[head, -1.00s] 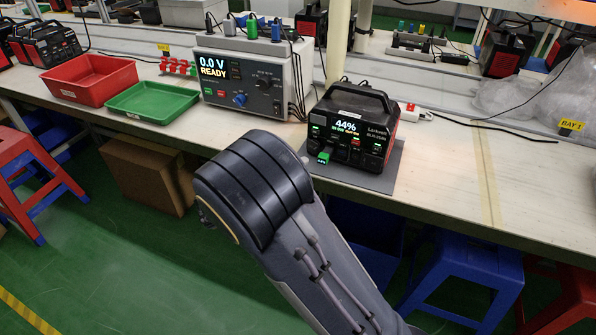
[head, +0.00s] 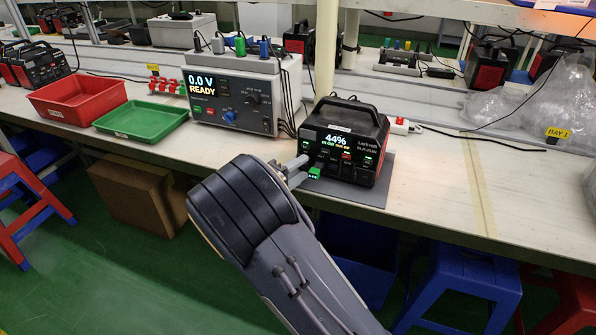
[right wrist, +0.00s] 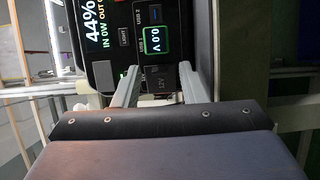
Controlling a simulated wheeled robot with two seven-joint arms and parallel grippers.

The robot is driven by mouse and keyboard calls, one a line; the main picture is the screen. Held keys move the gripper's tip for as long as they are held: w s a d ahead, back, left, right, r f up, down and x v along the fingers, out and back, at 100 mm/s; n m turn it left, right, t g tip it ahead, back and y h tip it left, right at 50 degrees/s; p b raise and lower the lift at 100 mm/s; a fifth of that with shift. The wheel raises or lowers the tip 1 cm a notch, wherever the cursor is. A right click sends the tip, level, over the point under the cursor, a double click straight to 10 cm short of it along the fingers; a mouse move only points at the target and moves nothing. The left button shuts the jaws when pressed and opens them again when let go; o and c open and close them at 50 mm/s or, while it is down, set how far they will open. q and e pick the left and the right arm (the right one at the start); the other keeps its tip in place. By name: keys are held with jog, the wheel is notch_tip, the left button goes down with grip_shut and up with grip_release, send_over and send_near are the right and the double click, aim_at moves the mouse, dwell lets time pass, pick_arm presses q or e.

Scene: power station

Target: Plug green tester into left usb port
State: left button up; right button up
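The green tester (head: 314,172) is a small green block at the lower left of the power station's (head: 345,145) front panel. In the right wrist view the tester (right wrist: 154,40) shows a lit 0.0 V display near the USB 1 and USB 2 labels. I cannot tell whether it is seated in a port. My right gripper (head: 298,170) is just left of the tester. In the right wrist view my right gripper (right wrist: 158,75) is open, its fingers apart with tips just short of the tester. The left gripper is not in view.
The power station stands on a grey mat (head: 385,185) near the bench's front edge. A meter box (head: 240,95) reading 0.0 V READY is to its left, beyond it a green tray (head: 140,122) and a red tray (head: 75,100). The bench right of the station is mostly clear.

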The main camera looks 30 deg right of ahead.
grip_shut()
jog(key=shift+s+d+f+n+t+y+b, duration=0.15)
jog(key=shift+d+n+t+y+b, duration=0.1)
jog(key=shift+n+t+b, duration=0.35)
jog(key=shift+s+d+n+t+y+b, duration=0.1)
jog(key=shift+d+n+t+y+b, duration=0.2)
jog(key=shift+t, duration=0.4)
jog(key=shift+n+t+y+b, duration=0.35)
jog(key=shift+n+t, duration=0.15)
jog(key=shift+t, duration=0.2)
grip_release()
